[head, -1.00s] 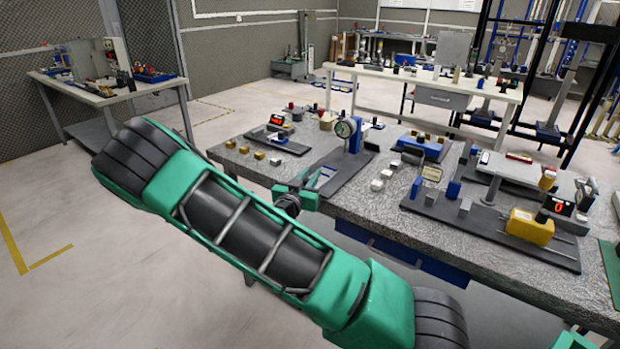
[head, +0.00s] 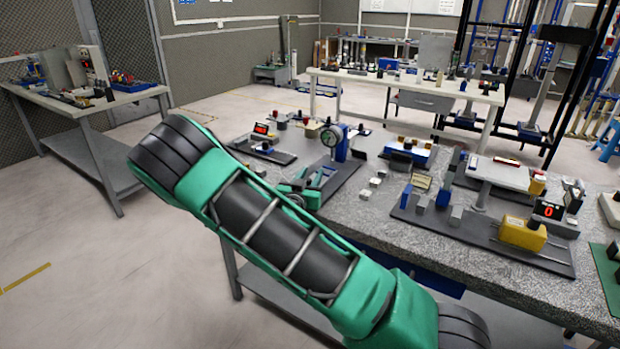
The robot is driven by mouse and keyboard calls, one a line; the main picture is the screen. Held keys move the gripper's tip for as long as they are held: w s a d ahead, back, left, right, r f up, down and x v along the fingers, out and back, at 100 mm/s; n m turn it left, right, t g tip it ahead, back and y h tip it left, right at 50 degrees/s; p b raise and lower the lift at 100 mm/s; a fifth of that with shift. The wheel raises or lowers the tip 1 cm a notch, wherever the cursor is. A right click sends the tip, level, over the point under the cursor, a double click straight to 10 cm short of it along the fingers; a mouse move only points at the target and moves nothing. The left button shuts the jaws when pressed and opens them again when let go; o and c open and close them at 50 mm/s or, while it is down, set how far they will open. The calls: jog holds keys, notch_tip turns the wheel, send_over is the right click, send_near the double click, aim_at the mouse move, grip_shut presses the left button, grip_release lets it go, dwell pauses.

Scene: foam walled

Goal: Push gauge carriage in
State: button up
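A yellow block (head: 522,233), which looks like the gauge carriage, sits on thin rods over a dark base plate (head: 470,238) at the right of the granite table. A red digital display (head: 548,210) reading 0 stands just behind it. Small grey and blue blocks stand on the plate to its left. My gripper (head: 318,177) is over the table's left part, beside the dial gauge stand and well left of the yellow block. My green arm partly hides it. Its finger opening is too small to tell, and I see no contact with the yellow block.
A round dial gauge (head: 331,137) on a blue post stands just behind my gripper. Small pale blocks (head: 374,182) lie between my gripper and the dark plate. A raised grey platform (head: 500,174) stands behind the yellow block. A green mat (head: 606,275) lies at the right edge.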

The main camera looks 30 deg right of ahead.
jog(key=shift+s, duration=0.15)
jog(key=v, duration=1)
jog(key=shift+s+a, duration=0.15)
jog(key=shift+a, duration=0.1)
jog(key=shift+s, duration=0.1)
